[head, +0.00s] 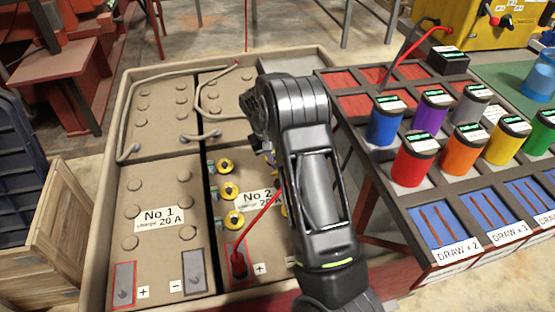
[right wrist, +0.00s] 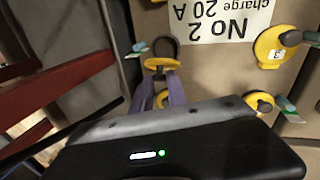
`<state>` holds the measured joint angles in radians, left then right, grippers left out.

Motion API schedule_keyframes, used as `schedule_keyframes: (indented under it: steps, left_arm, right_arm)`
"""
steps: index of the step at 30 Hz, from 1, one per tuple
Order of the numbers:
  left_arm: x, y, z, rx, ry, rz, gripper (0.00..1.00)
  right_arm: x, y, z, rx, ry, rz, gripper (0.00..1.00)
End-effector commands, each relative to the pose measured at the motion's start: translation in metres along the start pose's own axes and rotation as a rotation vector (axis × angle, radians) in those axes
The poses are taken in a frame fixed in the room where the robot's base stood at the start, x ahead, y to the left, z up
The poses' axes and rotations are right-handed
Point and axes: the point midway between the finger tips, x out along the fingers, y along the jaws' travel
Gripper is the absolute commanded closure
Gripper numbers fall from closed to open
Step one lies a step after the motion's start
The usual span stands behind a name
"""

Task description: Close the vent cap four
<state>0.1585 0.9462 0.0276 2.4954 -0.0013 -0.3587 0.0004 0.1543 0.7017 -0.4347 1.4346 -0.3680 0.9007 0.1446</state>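The battery marked No 2 (head: 257,205) has yellow vent caps, and the left column shows in the head view (head: 234,218). My right arm hides most of the right column there. In the right wrist view, a yellow vent cap (right wrist: 160,63) with a dark ring beside it lies just beyond my right fingertips (right wrist: 164,76); I cannot read its number. The two purple-grey fingers are apart, with a gap showing between them. I cannot tell whether they touch the cap. A cap numbered 3 (right wrist: 272,45) is to the right in that view. My left gripper is not in view.
A red cable stands at the No 2 plus terminal (head: 238,264), close to my arm. Battery No 1 (head: 160,217) is to the left. A rack (head: 390,205) with coloured canisters stands to the right. Its red frame (right wrist: 60,85) lies left of my gripper in the wrist view.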

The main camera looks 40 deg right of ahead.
Motion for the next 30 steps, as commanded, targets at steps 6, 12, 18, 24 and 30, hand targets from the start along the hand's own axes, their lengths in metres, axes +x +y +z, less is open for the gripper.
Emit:
schedule_keyframes:
  steps: [6, 12, 18, 24, 30]
  left_arm:
    - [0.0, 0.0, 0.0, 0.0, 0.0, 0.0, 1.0]
    - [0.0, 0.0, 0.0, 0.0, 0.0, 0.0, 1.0]
    - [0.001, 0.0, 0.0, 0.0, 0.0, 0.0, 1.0]
    - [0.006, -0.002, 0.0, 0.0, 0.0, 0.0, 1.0]
    - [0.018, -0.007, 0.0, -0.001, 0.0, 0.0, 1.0]
  right_arm:
    - [0.0, 0.0, 0.0, 0.0, 0.0, 0.001, 1.0]
    - [0.0, 0.001, 0.0, 0.0, 0.0, 0.001, 1.0]
    - [0.0, 0.0, 0.001, 0.001, 0.006, 0.002, 1.0]
    - [0.001, -0.001, 0.004, 0.011, 0.046, 0.005, 1.0]
    - [0.003, -0.003, 0.011, 0.033, 0.139, 0.015, 1.0]
